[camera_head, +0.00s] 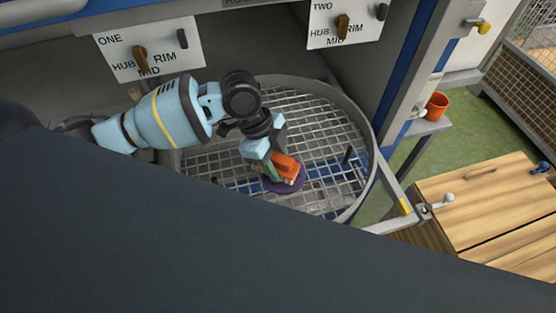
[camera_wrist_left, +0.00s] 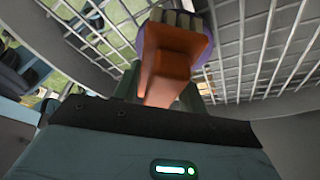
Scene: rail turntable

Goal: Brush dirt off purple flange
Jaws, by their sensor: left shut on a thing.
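The purple flange (camera_head: 297,184) lies on the round wire-grid turntable (camera_head: 327,115), toward its front edge. An orange brush (camera_head: 286,165) is over the flange and covers much of it. My left gripper (camera_head: 272,165) is shut on the brush. In the left wrist view the orange brush (camera_wrist_left: 172,58) points away from the gripper, with its pale bristles (camera_wrist_left: 178,18) at the flange (camera_wrist_left: 143,40), which shows only as a purple rim behind it. I cannot make out dirt on the flange. My right gripper is not in view.
A raised metal rim rings the turntable, and a dark upright peg (camera_head: 347,155) stands on the grid. Panels ONE (camera_head: 113,45) and TWO (camera_head: 324,12) with knobs are behind. A wooden cabinet (camera_head: 490,205) and an orange cup (camera_head: 437,105) are at right.

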